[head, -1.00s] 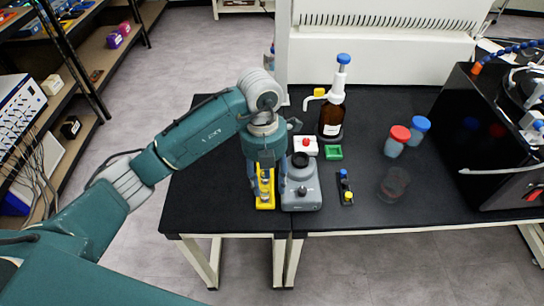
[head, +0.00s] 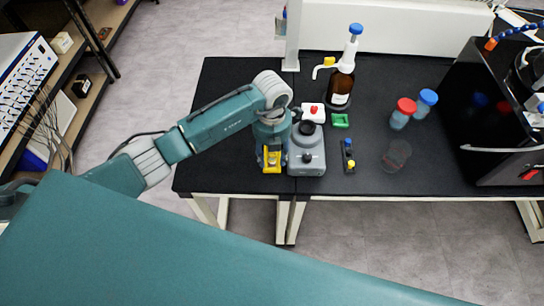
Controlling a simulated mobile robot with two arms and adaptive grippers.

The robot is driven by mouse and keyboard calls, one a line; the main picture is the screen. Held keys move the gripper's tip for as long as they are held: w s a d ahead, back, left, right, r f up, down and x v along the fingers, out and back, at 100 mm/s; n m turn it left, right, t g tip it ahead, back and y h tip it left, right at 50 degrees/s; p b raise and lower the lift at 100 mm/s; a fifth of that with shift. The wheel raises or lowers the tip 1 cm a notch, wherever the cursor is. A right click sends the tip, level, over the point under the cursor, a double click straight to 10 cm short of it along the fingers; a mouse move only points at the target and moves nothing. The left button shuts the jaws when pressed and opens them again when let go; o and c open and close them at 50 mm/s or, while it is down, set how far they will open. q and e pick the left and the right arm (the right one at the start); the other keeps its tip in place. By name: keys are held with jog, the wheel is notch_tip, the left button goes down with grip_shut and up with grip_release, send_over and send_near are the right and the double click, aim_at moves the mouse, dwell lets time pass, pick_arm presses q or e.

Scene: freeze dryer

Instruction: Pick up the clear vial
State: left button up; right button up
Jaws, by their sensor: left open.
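A small yellow rack (head: 271,168) stands near the front edge of the black bench. My left gripper (head: 270,158) points down over this rack and hides most of it. The gripper is open. A clear vial cannot be made out for certain now; the rack's contents are mostly hidden by the fingers, and I cannot tell whether the fingers touch anything. My right gripper is not in view.
A grey device (head: 307,160) stands close to the right of the rack. Behind it are a white block with a red knob (head: 312,111), a green tray (head: 340,120) and a brown dispenser bottle (head: 341,89). Capped jars (head: 400,118) and a black machine (head: 490,130) stand farther right.

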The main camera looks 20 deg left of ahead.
pick_arm(q)
jog(key=shift+w+f, duration=0.15)
jog(key=shift+f, duration=0.1)
jog(key=shift+c, duration=0.3)
jog(key=shift+r, duration=0.1)
jog(key=c, duration=1)
